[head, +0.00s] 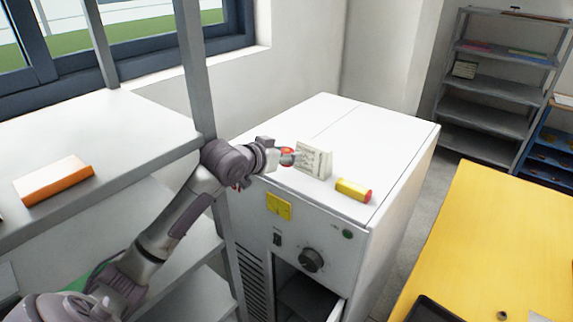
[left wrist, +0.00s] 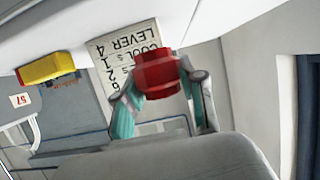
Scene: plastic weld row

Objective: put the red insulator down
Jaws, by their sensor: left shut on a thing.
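The red insulator (head: 287,150) is at the front left of the white cabinet's top (head: 345,128) in the head view, mostly hidden by my gripper. In the left wrist view the red insulator (left wrist: 158,72) shows clearly as a short ribbed red piece between the fingertips. My left gripper (head: 286,157), also in the left wrist view (left wrist: 163,88), is shut on it. I cannot tell whether the insulator touches the cabinet top. My right gripper is not in view.
A white card with writing (head: 313,160) stands just right of my left gripper. A yellow cylinder with a red end (head: 353,190) lies near the cabinet's front edge. The cabinet top behind them is clear. A grey shelf post (head: 192,70) stands close to my left arm.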

